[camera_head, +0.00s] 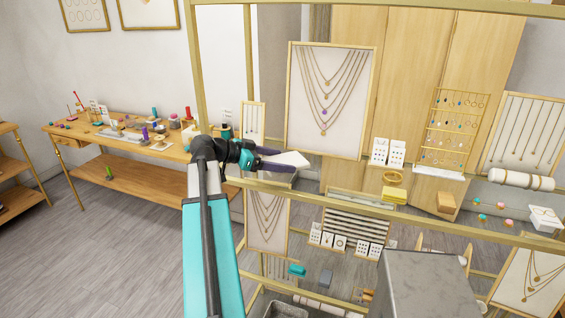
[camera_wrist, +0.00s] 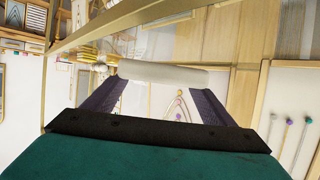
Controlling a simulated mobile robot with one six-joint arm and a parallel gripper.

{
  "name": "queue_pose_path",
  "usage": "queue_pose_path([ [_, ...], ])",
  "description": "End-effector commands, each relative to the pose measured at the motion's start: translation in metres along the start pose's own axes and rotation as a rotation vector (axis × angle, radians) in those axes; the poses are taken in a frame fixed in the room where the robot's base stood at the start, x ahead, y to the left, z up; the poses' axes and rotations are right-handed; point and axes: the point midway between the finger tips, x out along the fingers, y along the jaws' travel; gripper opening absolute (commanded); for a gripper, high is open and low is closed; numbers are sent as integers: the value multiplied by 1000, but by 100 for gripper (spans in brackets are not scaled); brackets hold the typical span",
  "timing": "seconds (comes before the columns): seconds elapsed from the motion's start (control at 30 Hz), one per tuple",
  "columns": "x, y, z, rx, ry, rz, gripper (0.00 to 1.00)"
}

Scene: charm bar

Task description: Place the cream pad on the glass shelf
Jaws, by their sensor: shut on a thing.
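The cream pad (camera_head: 290,160) is pale and flat-looking in the head view. My gripper (camera_head: 276,167) is shut on it, with one dark finger at each side. In the wrist view the pad (camera_wrist: 165,74) spans between the two fingers of my gripper (camera_wrist: 158,88) as a pale bar. The pad appears near the shelf's left end. I cannot tell whether it touches the glass.
A tall necklace board (camera_head: 304,100) stands on the shelf near the pad, with a narrow board (camera_head: 253,125) to the left. Earring cards (camera_head: 388,153), a yellow box (camera_head: 394,195) and an earring rack (camera_head: 452,125) are farther right. A brass post stands close to my arm.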

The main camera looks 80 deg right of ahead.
Motion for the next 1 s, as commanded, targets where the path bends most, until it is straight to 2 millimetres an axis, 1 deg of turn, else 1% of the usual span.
queue_pose_path([
  [0.03, 5, -7, -4, -1, 0, 2, 55],
  [0.23, 19, -19, -7, 1, 0, 1, 55],
  [0.73, 22, -19, -4, 0, 0, 1, 55],
  [0.87, 25, -19, 2, -2, 0, 2, 55],
  [1.0, 29, -19, 12, -2, 0, 2, 55],
])
